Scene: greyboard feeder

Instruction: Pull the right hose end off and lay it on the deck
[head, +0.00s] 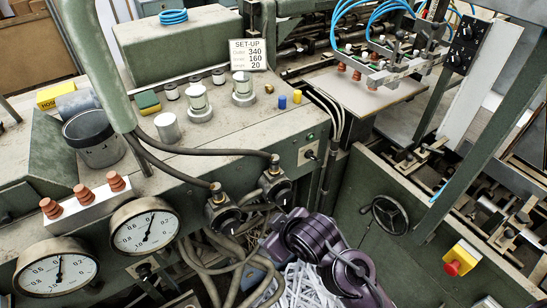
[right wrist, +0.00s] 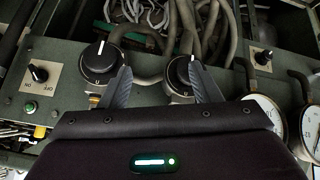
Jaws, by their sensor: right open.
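Two dark hoses run across the deck (head: 240,125) to two valves with black knobs on the machine's front edge. In the head view the right hose end (head: 275,159) sits upright on the right valve (head: 275,183), and the left hose end (head: 215,187) sits on the left valve (head: 222,214). My right gripper (right wrist: 160,68) is open and empty, its fingers spread in front of the valves. The wrist view is turned over, so the right valve (right wrist: 98,60) shows at left there. The gripper body hides most of the hoses there. My left gripper is out of view.
Steel posts (head: 198,103), a dark cup (head: 92,138) and a set-up card (head: 246,54) stand on the deck. Loose hoses (head: 205,258) hang below. A handwheel (head: 391,217) is at right.

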